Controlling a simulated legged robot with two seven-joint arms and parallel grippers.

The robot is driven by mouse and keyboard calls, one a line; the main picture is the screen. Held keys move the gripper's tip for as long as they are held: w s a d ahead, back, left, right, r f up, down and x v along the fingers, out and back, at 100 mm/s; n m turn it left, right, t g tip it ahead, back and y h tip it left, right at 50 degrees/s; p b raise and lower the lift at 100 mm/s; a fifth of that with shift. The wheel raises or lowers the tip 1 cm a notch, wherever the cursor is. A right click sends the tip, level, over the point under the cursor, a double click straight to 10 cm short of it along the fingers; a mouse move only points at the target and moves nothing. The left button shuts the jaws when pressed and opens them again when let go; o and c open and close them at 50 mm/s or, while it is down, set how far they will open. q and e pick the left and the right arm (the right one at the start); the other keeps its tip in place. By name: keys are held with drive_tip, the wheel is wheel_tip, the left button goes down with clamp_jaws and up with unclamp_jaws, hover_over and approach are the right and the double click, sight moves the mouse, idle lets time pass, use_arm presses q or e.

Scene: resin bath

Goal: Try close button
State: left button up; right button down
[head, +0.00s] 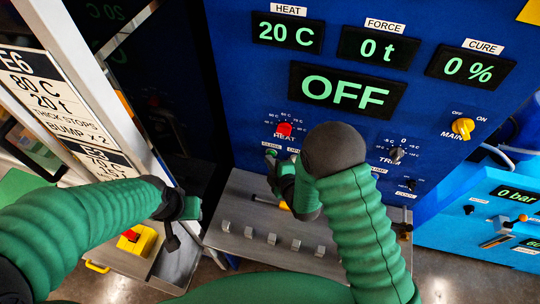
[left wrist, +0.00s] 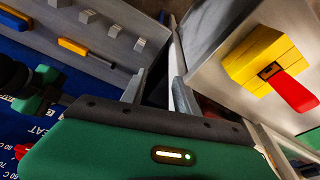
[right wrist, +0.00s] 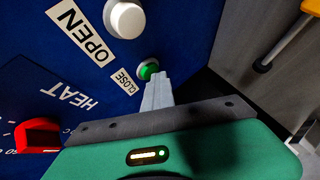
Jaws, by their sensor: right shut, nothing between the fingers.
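The green close button (right wrist: 148,69) is on the blue panel beside its CLOSE label (right wrist: 124,82) in the right wrist view. My right gripper (right wrist: 158,82) is shut and empty, its fingertips right at the button and covering its lower edge. I cannot tell whether they touch it or whether it is pressed in. In the head view the right gripper (head: 271,165) is at the panel's lower left, below the red heat knob (head: 284,129). My left gripper (left wrist: 158,88) is open and empty, its fingers apart.
A white button (right wrist: 125,18) by the OPEN label sits near the close button. The display reads OFF (head: 346,92). A grey shelf (head: 235,260) with several small blocks lies below the panel. A yellow box with a red switch (left wrist: 270,68) is near my left gripper.

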drive_tip(key=shift+s+a, duration=0.25)
drive_tip(key=shift+s, duration=0.65)
drive_tip(key=shift+s+a, duration=0.25)
drive_tip(key=shift+s, duration=0.55)
drive_tip(key=shift+s+a, duration=0.3)
drive_tip(key=shift+s, duration=0.45)
drive_tip(key=shift+s+a, duration=0.25)
drive_tip(key=shift+s, duration=0.55)
